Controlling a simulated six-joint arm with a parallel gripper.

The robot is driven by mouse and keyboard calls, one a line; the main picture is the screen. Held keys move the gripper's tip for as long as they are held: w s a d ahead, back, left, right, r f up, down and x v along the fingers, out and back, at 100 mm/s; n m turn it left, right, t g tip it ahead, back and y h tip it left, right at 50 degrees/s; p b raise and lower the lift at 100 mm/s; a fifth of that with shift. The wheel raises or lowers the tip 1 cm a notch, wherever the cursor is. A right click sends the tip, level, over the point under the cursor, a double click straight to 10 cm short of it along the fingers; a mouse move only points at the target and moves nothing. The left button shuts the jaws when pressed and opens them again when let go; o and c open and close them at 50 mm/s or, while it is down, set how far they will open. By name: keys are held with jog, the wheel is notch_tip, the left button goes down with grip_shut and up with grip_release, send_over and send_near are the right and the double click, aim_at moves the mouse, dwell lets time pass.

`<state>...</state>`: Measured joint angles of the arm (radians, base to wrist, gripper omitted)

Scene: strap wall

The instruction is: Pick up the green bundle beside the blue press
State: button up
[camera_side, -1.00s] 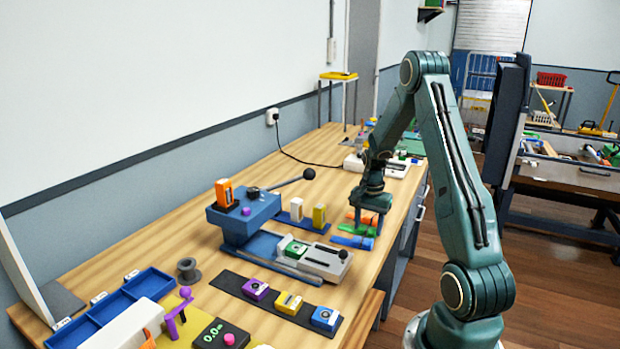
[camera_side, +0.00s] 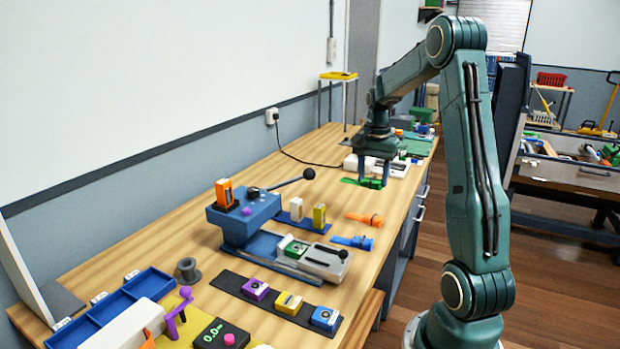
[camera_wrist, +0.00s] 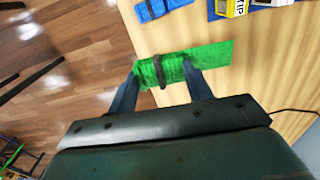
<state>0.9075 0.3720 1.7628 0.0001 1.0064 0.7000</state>
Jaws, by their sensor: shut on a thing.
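The green bundle (camera_wrist: 211,60) is a flat green strap with a dark band around it. My gripper (camera_wrist: 165,78) is shut on it, with one finger on each side of the band in the wrist view. In the side view the bundle (camera_side: 350,181) shows at my gripper (camera_side: 373,181), away from the press and near the white power strip; its height above the bench is hard to tell. The blue press (camera_side: 245,217) stands mid-bench with a black-knobbed lever.
An orange bundle (camera_side: 365,218) and a blue bundle (camera_side: 352,242) lie on the bench right of the press. A white power strip (camera_side: 398,169) is near my gripper. Colored blocks sit on a dark strip (camera_side: 231,282) in front.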

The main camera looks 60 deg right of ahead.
aim_at(373, 178)
jog(key=shift+r, duration=2.1)
jog(key=shift+r, duration=0.1)
